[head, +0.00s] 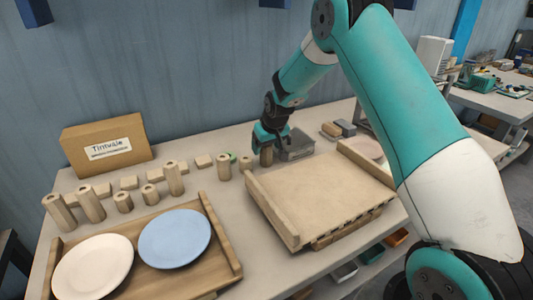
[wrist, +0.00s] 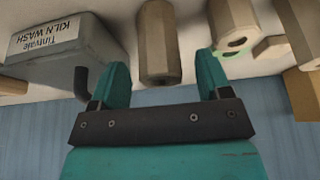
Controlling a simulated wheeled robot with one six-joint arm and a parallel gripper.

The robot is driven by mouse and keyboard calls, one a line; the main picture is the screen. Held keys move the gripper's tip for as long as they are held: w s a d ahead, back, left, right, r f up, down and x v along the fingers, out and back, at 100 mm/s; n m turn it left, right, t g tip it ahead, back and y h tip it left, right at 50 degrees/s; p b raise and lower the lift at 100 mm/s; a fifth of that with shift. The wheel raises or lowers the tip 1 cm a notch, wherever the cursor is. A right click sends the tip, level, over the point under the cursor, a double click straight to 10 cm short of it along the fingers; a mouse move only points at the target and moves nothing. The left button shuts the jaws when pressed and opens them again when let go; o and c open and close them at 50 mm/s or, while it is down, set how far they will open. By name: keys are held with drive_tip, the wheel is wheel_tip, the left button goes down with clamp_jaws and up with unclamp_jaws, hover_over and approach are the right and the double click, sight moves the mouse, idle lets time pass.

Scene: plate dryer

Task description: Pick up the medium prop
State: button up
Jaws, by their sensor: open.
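Several pale tan hexagonal props stand on the table, in different heights. One prop (head: 266,157) stands under my gripper (head: 268,142), its upper part partly hidden by the jaws in the head view. In the wrist view this prop (wrist: 158,42) is between the two teal fingers of my gripper (wrist: 163,65), with a gap on each side. The jaws are open and hold nothing. I cannot tell surely which is the medium size.
A grey kiln wash container (head: 298,146) stands close beside the prop, also in the wrist view (wrist: 65,50). A wooden board (head: 320,190) lies in front. A cardboard box (head: 107,143), a wooden tray (head: 225,240), a cream plate (head: 93,268) and a blue plate (head: 174,238) are left.

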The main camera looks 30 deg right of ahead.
drive_tip(key=shift+x, duration=1.45)
drive_tip(key=shift+r, duration=0.1)
drive_tip(key=c, duration=1.1)
drive_tip(key=shift+r, duration=0.1)
